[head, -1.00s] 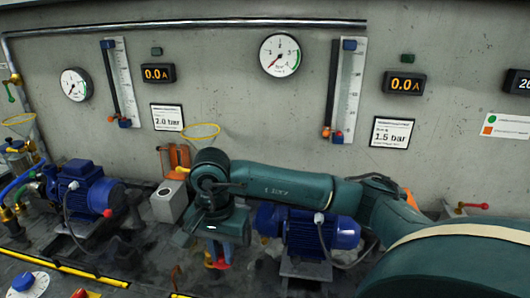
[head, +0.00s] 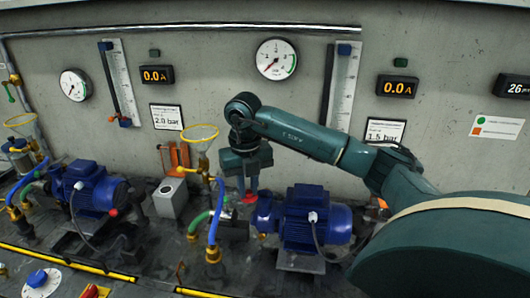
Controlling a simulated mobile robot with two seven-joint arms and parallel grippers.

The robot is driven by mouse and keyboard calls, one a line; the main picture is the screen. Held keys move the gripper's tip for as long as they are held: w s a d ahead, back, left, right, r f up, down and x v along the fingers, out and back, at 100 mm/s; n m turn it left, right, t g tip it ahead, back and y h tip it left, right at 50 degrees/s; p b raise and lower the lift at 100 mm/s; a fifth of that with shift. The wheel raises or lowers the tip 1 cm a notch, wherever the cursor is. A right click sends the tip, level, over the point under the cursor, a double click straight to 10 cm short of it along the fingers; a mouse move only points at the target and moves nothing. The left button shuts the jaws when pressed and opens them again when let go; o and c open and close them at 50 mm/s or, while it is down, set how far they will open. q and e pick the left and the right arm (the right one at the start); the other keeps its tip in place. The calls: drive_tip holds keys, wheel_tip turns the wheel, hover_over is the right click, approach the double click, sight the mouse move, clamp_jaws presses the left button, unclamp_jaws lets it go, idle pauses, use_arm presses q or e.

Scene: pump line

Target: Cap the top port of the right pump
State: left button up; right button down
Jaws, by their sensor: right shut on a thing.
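The right pump has a blue ribbed motor (head: 318,222) and a dark pump head (head: 234,229) at its left end. My right gripper (head: 249,192) points down just above and behind the pump head. It is shut on a small red cap (head: 250,199), which shows at the fingertips. The top port is too small and covered to make out, and I cannot tell whether the cap touches it. My left gripper is not in view.
A blue and green hose (head: 215,222) rises left of the pump head, near a yellow-rimmed funnel (head: 200,132). A second blue pump (head: 92,190) stands at left. A gauge (head: 276,59) and flow tubes are on the wall behind.

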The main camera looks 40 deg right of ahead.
sight(265, 194)
use_arm(q)
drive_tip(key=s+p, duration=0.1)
drive_tip(key=p, duration=0.1)
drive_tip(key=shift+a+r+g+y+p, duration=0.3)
use_arm(e)
drive_tip(key=w+d+r+m, duration=0.1)
drive_tip(key=d+r+m, duration=0.3)
drive_tip(key=m, duration=1.1)
drive_tip(key=shift+d, duration=1.2)
drive_tip(key=shift+f+b, duration=0.45)
drive_tip(key=shift+f, duration=0.75)
wheel_tip(265, 194, down, 3)
drive_tip(key=shift+r+b, duration=0.1)
drive_tip(key=shift+b, duration=1.1)
drive_tip(key=shift+f, duration=0.25)
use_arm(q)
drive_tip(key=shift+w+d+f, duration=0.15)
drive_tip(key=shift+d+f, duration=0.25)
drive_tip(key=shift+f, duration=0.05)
use_arm(e)
drive_tip(key=shift+f, duration=0.35)
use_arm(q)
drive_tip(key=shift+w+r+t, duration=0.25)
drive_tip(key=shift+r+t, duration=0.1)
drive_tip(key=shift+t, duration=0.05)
use_arm(e)
drive_tip(key=shift+r, duration=0.1)
